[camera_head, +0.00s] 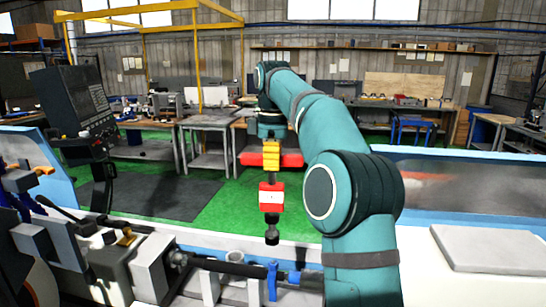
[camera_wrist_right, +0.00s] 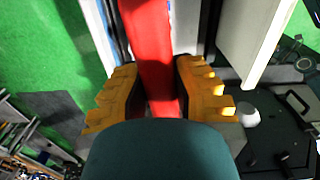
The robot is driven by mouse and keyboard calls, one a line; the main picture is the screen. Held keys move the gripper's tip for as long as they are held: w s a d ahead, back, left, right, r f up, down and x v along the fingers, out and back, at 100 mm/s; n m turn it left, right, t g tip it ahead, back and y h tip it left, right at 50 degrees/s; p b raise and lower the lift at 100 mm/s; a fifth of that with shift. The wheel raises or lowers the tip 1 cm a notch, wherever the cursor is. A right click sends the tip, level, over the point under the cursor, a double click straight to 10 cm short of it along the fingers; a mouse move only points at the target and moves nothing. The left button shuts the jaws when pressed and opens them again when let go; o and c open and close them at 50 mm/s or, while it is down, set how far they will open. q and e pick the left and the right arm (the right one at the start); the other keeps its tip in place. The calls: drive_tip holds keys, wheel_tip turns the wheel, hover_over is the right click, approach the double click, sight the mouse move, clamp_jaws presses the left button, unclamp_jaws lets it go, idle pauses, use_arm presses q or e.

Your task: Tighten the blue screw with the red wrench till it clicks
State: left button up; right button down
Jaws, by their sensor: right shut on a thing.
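The red wrench (camera_head: 271,198) is in my right gripper (camera_head: 271,158) in the head view. The yellow fingers are shut on its red body, which also shows between them in the wrist view (camera_wrist_right: 150,50). A red part sticks out to both sides of the fingers. Below them the wrench hangs roughly upright, with a red and white section and a dark tip (camera_head: 272,236). A blue part that looks like the blue screw (camera_head: 272,281) stands on the machine below the tip. The tip appears above it with a gap. My left gripper is not in view.
A dark bar and grey blocks (camera_head: 153,268) of the grinder lie to the left of the blue part. A control panel (camera_head: 75,100) stands at the far left. A light grey cover (camera_head: 490,249) is at the right. Green floor and workbenches are behind.

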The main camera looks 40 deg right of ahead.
sight(274, 184)
drive_tip(key=shift+d+r, duration=0.1)
drive_tip(key=shift+s, duration=0.15)
idle(0.3)
drive_tip(key=shift+s+f+b, duration=0.1)
drive_tip(key=shift+f+b, duration=0.35)
drive_tip(key=shift+f, duration=0.1)
drive_tip(key=shift+f+b, duration=1.45)
drive_tip(key=shift+f, duration=0.7)
drive_tip(key=shift+f+b, duration=0.85)
drive_tip(key=shift+f, duration=1.1)
drive_tip(key=shift+f+m+p, duration=0.15)
drive_tip(key=shift+m+p, duration=0.75)
drive_tip(key=shift+m, duration=0.9)
